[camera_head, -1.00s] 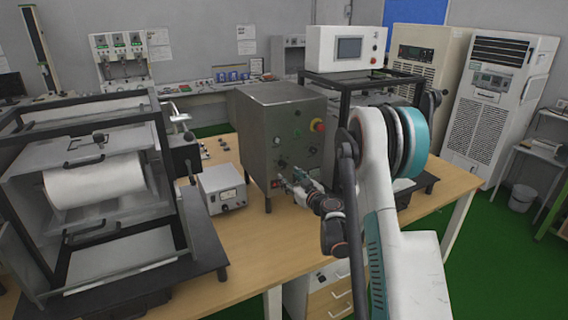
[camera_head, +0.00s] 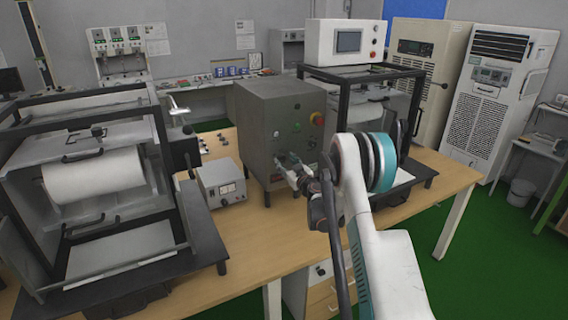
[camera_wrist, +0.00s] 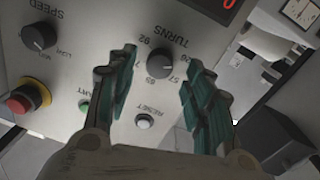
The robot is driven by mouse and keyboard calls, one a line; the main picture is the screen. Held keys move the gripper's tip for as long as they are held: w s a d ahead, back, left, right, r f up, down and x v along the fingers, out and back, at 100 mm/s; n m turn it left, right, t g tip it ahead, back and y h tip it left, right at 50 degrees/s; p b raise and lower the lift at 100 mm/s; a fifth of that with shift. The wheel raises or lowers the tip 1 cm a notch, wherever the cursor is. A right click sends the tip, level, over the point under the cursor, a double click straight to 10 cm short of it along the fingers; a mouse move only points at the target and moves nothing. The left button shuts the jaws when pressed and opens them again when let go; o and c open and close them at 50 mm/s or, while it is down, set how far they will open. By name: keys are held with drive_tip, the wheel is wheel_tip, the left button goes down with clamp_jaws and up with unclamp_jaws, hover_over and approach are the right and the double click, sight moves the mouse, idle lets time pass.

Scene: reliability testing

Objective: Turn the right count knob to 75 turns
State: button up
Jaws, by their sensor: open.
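The count knob (camera_wrist: 160,64) is a dark round knob beside the printed word TURNS on a grey panel in the wrist view. Printed numbers ring it; its exact setting is too small to read. My gripper (camera_wrist: 160,58) is open, its two green-padded fingers on either side of the knob in the picture. I cannot tell whether the tips reach around it or stay short of it. In the head view my gripper (camera_head: 286,162) is at the front of the grey machine box (camera_head: 262,135), and the knob is not clearly visible there.
In the wrist view a SPEED knob (camera_wrist: 39,36), a red stop button (camera_wrist: 20,100), a green button (camera_wrist: 84,105) and a white RESET button (camera_wrist: 143,121) share the panel. A small grey meter box (camera_head: 222,183) stands left of the machine on the wooden table (camera_head: 250,232).

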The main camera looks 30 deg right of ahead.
sight(282, 158)
drive_tip(key=shift+w, duration=1.25)
drive_tip(key=c, duration=1)
drive_tip(key=shift+c, duration=0.2)
